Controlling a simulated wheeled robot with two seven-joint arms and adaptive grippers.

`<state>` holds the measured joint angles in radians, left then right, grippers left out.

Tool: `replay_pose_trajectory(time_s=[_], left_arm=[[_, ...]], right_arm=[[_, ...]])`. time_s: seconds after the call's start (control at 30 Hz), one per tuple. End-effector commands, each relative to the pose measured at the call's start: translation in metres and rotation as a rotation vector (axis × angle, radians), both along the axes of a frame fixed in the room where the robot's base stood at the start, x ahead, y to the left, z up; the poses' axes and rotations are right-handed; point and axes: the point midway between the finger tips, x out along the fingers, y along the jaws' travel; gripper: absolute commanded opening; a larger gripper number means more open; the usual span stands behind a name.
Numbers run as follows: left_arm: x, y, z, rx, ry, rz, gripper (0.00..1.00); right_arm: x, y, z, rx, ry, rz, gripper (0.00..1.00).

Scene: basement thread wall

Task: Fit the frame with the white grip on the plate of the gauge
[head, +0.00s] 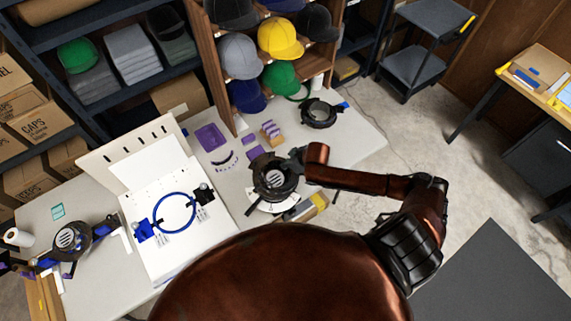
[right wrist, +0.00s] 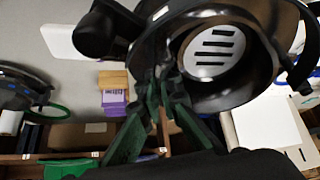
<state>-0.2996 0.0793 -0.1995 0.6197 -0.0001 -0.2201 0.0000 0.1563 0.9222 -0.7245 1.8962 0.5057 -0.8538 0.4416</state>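The gauge's striped grey plate (head: 274,179) lies at the middle right of the table inside a black round frame (head: 262,165). In the right wrist view, the plate (right wrist: 213,47) shows through the wide black ring of the frame (right wrist: 222,95). My right gripper (right wrist: 168,85) has its green-sided fingers closed on the frame's near edge, beside the plate. In the head view my right gripper (head: 297,159) reaches it from the right. The white grip is not clearly seen; the fingers may hide it. I cannot tell whether the frame is seated.
A white board (head: 160,250) with a blue ring (head: 157,212) stands left of the gauge. Another black ring (head: 320,113) lies at the back right. A similar striped device (head: 70,238) is at far left. Purple pieces on a wooden block (head: 271,132) stand behind.

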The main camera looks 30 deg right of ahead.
Motion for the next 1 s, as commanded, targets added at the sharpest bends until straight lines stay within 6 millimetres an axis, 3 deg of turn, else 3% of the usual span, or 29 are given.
replay_pose_trajectory(time_s=[0.03,0.33,0.63,1.0], left_arm=[[-0.0002,0.0001,-0.0005,0.0,0.0,0.0,0.0],[-0.0009,0.0001,-0.0012,0.0,0.001,0.0,0.0],[-0.001,0.0006,-0.001,0.0,0.001,0.0,0.0],[-0.0015,0.0032,-0.0007,0.003,0.001,-0.001,0.0]], right_arm=[[-0.001,-0.0071,-0.0037,-0.012,0.006,-0.008,0.0],[-0.0021,-0.0067,-0.007,-0.012,0.011,-0.008,0.0],[-0.0021,-0.0049,-0.0064,-0.008,0.009,-0.006,0.24],[-0.0038,-0.0028,-0.0036,-0.003,0.009,-0.003,0.25]])
